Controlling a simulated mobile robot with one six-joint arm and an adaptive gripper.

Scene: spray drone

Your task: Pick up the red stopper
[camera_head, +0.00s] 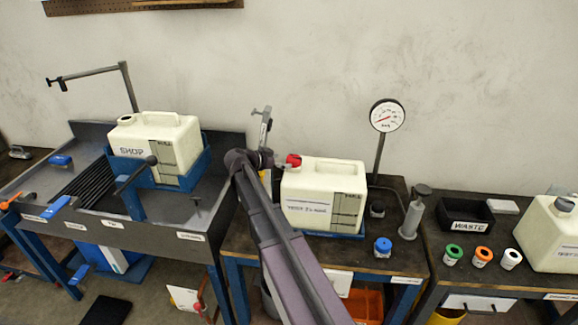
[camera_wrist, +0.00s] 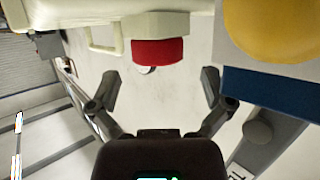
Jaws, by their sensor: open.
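The red stopper (camera_head: 293,160) sits at the upper left corner of a cream jug (camera_head: 318,195) in the head view. In the wrist view the red stopper (camera_wrist: 157,52) is on the jug's pale neck, ahead of my gripper (camera_wrist: 160,84). My gripper is open, with one finger to each side of the stopper's line and empty space between them. The stopper appears beyond the fingertips, not between them. In the head view my arm's wrist is just left of the stopper and the fingers are hard to make out.
A second cream jug (camera_head: 157,143) stands in a blue cradle at the left sink. A pressure gauge (camera_head: 387,115) stands behind the middle table. A blue cap (camera_head: 383,246) and a syringe (camera_head: 414,217) are to the right. A black waste bin (camera_head: 466,217) and several coloured caps are further right.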

